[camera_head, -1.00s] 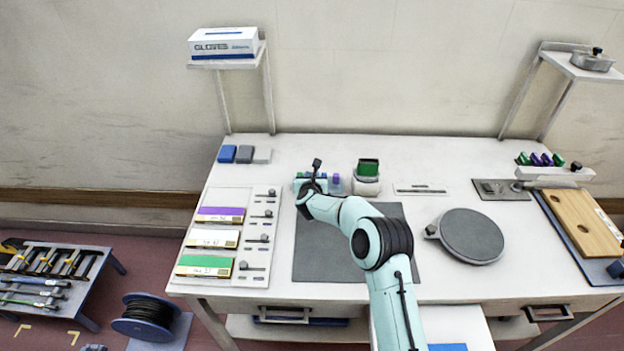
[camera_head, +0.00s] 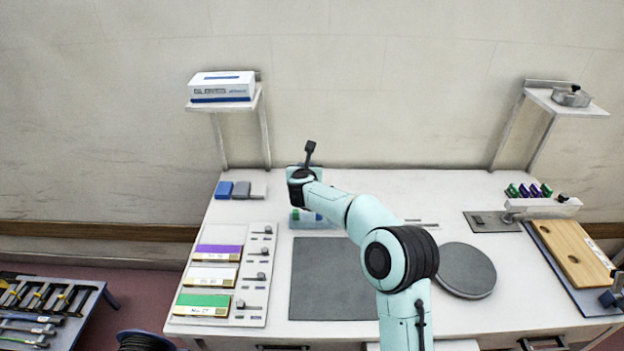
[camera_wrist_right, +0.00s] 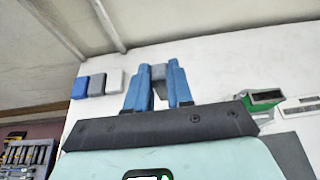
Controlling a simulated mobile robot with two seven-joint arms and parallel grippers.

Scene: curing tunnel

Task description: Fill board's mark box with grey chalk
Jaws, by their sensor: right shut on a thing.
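My right gripper (camera_wrist_right: 157,88) shows two blue fingers closed on a small grey piece, which looks like the grey chalk (camera_wrist_right: 158,72). In the head view my right wrist hides the fingertips, above the back of the table. A shallow light-blue tray (camera_head: 312,224) with small coloured pieces lies just below the wrist, partly covered. A white board (camera_head: 225,276) at the left carries purple, white and green labelled strips and several small grey tools. I cannot tell which part is the mark box. My left gripper is not in view.
Blue, grey and white blocks (camera_head: 241,190) stand at the back left. A dark grey mat (camera_head: 333,278) lies mid-table, with a round grey plate (camera_head: 466,271) to its right. A green-topped holder (camera_wrist_right: 262,98) shows beside the gripper in the wrist view. A wooden board (camera_head: 572,253) lies far right.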

